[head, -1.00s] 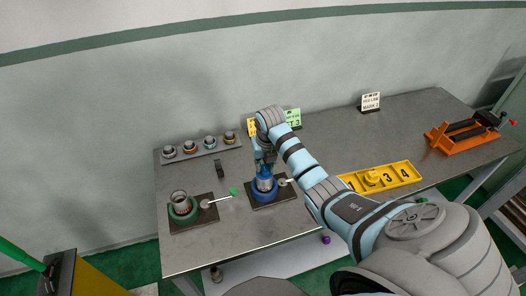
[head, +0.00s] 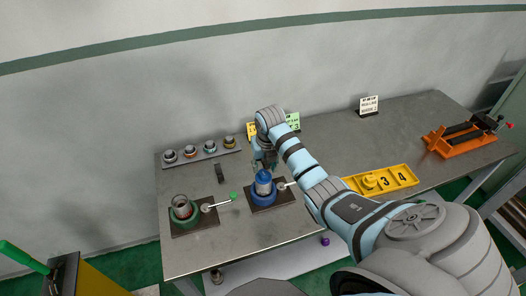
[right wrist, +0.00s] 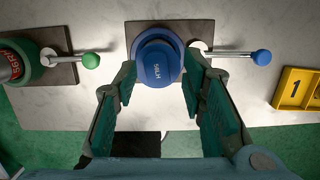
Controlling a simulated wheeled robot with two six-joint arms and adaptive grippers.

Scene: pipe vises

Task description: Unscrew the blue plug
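The blue plug (head: 263,178) stands upright in the blue vise (head: 268,193) on the workbench. In the right wrist view, its round top (right wrist: 156,66) with white lettering faces the camera. My right gripper (head: 264,163) is just above and behind the plug. In the right wrist view, its green-padded fingers (right wrist: 159,76) are spread on either side of the plug, with visible gaps and nothing held. The blue vise's lever ends in a blue knob (right wrist: 262,57). How deep the plug sits is hidden. My left gripper is in no view.
A green vise (head: 183,210) holding a pipe piece stands to the left; its lever's green knob (head: 234,196) points toward the blue vise. A grey rack (head: 198,153) with several fittings is behind. A yellow numbered tray (head: 400,176) and orange vise (head: 463,141) are right.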

